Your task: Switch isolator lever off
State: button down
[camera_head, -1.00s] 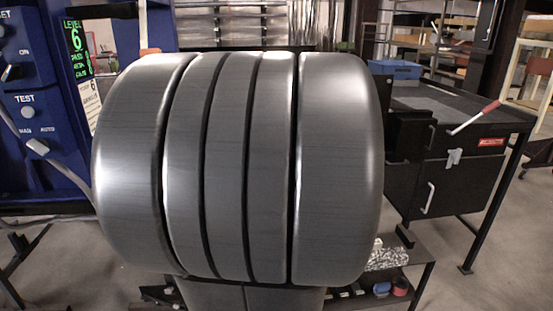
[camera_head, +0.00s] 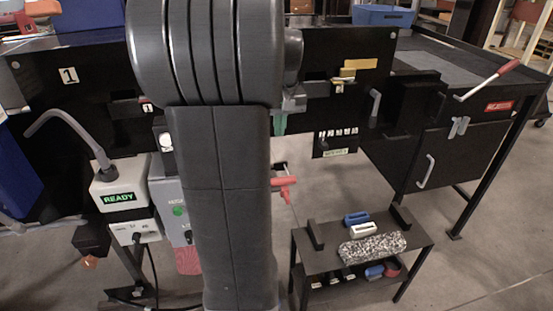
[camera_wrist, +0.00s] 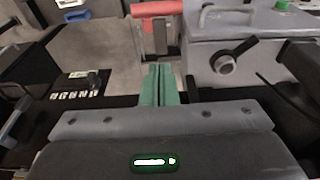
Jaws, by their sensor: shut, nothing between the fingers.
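A lever with a red grip (camera_head: 283,181) sticks out to the right of a grey box, and I take it to be the isolator lever. In the wrist view the red grip (camera_wrist: 157,8) lies at the top, beyond my fingertips, with a gap between. The grey box (camera_wrist: 205,60) beside it bears a black rotary handle (camera_wrist: 235,55). The box (camera_head: 172,215) is partly hidden by my arm in the head view. My gripper (camera_wrist: 158,70) has green fingers shut together and empty. In the head view my gripper (camera_head: 279,124) shows above the red grip.
A white unit (camera_head: 122,195) reading READY stands left of my arm. A black conveyor panel (camera_head: 75,95) runs behind. A low black table (camera_head: 330,265) holds blue and white blocks and a speckled piece. A black bench (camera_head: 465,145) at right has another red-gripped lever (camera_head: 490,80).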

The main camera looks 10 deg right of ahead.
jog(key=shift+s+r, duration=0.1)
jog(key=shift+s, duration=0.05)
notch_tip(320, 180, down, 13)
jog(key=shift+s+f+p, duration=0.1)
jog(key=shift+p, duration=0.45)
jog(key=shift+f, duration=0.1)
dwell(0.4)
